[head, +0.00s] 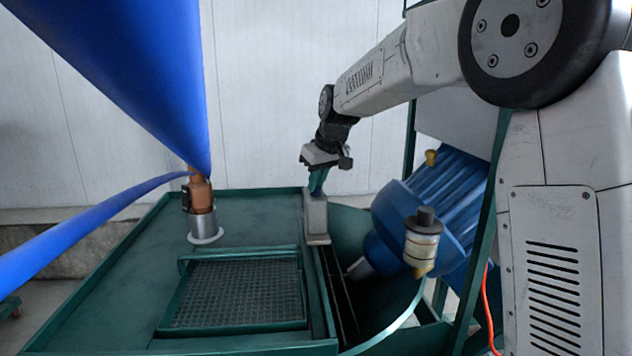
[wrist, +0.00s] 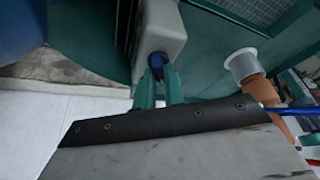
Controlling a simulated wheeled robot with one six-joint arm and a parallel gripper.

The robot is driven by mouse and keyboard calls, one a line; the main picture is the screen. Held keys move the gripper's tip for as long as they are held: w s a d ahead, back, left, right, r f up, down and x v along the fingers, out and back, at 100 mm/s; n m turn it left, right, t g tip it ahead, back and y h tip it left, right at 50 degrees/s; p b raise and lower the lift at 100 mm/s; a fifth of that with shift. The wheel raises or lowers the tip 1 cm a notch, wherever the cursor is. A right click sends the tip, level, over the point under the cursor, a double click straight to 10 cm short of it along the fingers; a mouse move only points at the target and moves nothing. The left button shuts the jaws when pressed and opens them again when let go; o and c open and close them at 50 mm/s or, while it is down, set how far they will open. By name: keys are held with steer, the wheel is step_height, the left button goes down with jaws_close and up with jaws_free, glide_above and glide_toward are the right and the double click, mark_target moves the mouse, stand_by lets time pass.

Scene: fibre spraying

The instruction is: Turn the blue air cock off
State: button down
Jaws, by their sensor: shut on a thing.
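The blue air cock (wrist: 158,59) shows in the wrist view as a small dark blue knob on the face of a pale grey post. The post (head: 316,222) stands on the green table's edge in the head view and also shows in the wrist view (wrist: 160,22). My gripper (head: 317,184) points down at the top of the post. Its teal fingers (wrist: 159,77) are shut on the blue cock, one on each side. The fingers partly cover the cock in the wrist view, and I cannot make it out in the head view. Its exact turn angle is unclear.
A green table (head: 110,277) with a mesh grate (head: 237,293) lies left of the post. A copper and silver nozzle (head: 202,212) stands there under large blue hoses (head: 125,55). A blue ribbed machine (head: 440,195) with a capped cylinder (head: 422,248) is close on the right.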

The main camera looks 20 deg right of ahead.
steer(key=n+y, duration=0.1)
steer(key=n, duration=0.1)
steer(key=n+g, duration=0.1)
steer(key=n, duration=0.2)
steer(key=shift+w+d+n+y, duration=0.1)
steer(key=shift+d+n+y, duration=0.1)
steer(key=shift+n+y, duration=0.15)
steer(key=n+g, duration=0.1)
steer(key=n, duration=0.1)
steer(key=n+g+y, duration=0.1)
steer(key=n, duration=0.2)
steer(key=shift+w+n, duration=0.15)
steer(key=shift+n, duration=0.2)
steer(key=c, duration=1.5)
jaws_free()
steer(key=shift+r, duration=0.1)
steer(key=v, duration=0.7)
steer(key=shift+w+d+r, duration=0.1)
steer(key=shift+d+r, duration=0.15)
